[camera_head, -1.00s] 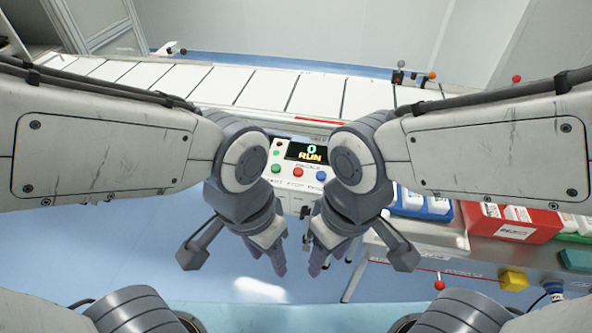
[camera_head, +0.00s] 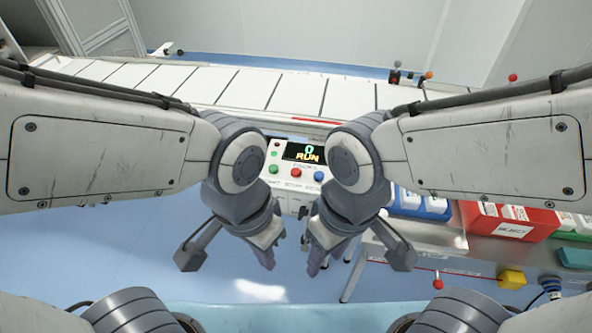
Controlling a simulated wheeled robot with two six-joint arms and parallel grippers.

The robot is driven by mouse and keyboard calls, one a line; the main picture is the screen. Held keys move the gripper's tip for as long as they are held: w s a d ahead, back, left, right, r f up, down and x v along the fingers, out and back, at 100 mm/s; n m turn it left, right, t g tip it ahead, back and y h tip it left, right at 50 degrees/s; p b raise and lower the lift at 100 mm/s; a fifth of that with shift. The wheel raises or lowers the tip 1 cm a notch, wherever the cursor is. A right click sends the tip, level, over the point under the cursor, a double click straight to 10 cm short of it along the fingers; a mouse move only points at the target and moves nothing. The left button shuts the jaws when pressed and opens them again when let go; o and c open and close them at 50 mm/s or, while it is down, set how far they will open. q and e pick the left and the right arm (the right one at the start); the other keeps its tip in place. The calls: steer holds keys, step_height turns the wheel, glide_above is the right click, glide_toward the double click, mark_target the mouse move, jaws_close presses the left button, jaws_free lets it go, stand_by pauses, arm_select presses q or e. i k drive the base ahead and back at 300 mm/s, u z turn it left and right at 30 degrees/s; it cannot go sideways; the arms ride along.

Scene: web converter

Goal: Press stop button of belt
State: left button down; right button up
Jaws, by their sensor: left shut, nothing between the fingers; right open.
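The control panel (camera_head: 283,179) stands between my two arms, in front of the belt (camera_head: 262,88). Its display (camera_head: 304,152) reads 0 and RUN. Below the display is a row of buttons: a green one (camera_head: 273,169), a red one (camera_head: 296,172) over the label STOP, and a blue one (camera_head: 318,176). My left gripper (camera_head: 268,260) is shut and empty, pointing down below and left of the panel. My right gripper (camera_head: 316,266) is open and empty, below and right of it. Neither touches a button.
At the right, a metal table (camera_head: 478,250) holds a red bin (camera_head: 512,220) and blue-and-white containers (camera_head: 425,205). A yellow block (camera_head: 511,279) sits at its front edge. Blue floor (camera_head: 130,270) is open at the left.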

mark_target(295, 171)
steer(key=u, duration=0.2)
steer(key=k, duration=0.45)
steer(key=u, duration=0.55)
steer(key=k, duration=0.9)
steer(key=z, duration=0.05)
steer(key=i, duration=0.45)
steer(key=z, duration=0.75)
steer(key=i, duration=1.2)
steer(key=u, duration=0.3)
